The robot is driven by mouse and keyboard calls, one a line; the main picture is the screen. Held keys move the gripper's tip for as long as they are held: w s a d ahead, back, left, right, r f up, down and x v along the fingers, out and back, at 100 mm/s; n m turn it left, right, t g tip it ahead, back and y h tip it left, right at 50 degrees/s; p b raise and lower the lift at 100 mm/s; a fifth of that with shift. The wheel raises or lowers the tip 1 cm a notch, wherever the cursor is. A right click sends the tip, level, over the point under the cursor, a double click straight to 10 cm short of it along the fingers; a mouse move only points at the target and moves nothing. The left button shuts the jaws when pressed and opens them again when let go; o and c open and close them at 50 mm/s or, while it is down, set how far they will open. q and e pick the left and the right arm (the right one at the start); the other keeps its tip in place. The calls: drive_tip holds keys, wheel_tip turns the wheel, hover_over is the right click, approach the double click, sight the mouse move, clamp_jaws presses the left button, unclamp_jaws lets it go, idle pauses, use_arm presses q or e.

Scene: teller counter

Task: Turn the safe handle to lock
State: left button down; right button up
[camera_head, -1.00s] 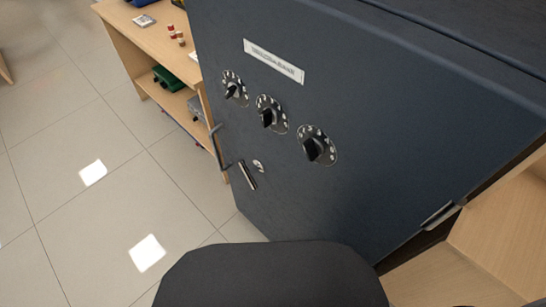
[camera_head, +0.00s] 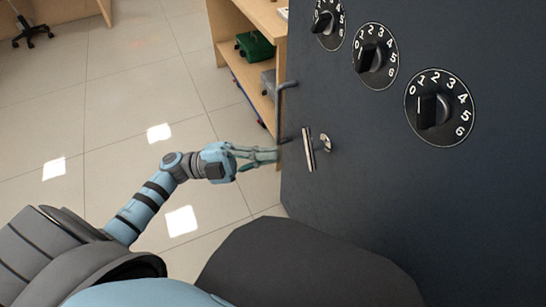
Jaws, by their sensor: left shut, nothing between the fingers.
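The dark blue safe door (camera_head: 380,190) fills the right side of the view. Its metal lever handle (camera_head: 308,150) sits low near the door's left edge and stands close to upright in the picture. A small round metal fitting (camera_head: 327,142) is just right of it. A dark pull bar (camera_head: 281,108) runs along the door's left edge. My left gripper (camera_head: 272,154) is shut and empty, its fingers pointing right toward the lever handle. In the picture its tips are just left of the handle, with a gap between. My right gripper is not in view.
Three numbered black dials (camera_head: 439,108) are above the handle. A wooden shelf unit (camera_head: 226,22) with a green case (camera_head: 254,46) stands behind the safe's left edge. Tiled floor (camera_head: 120,90) lies open at left. A wheeled chair base (camera_head: 30,30) is at the far left.

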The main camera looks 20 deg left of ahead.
sight(310, 149)
use_arm(q)
drive_tip(key=w+d+b, duration=0.2)
drive_tip(key=w+d, duration=0.3)
drive_tip(key=w, duration=0.1)
drive_tip(key=shift+b, duration=0.35)
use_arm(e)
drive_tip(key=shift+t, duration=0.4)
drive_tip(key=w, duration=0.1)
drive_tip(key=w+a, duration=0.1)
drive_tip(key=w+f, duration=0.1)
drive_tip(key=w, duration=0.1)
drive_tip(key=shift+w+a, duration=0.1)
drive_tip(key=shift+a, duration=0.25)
use_arm(q)
drive_tip(key=shift+a+r+n, duration=0.1)
drive_tip(key=shift+a+n, duration=0.05)
drive_tip(key=shift+n, duration=0.25)
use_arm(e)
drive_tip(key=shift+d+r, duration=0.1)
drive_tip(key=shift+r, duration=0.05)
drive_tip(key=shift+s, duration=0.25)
use_arm(q)
drive_tip(key=shift+w+n+t+p, duration=0.1)
drive_tip(key=shift+n+t+p, duration=0.2)
drive_tip(key=shift+t, duration=0.1)
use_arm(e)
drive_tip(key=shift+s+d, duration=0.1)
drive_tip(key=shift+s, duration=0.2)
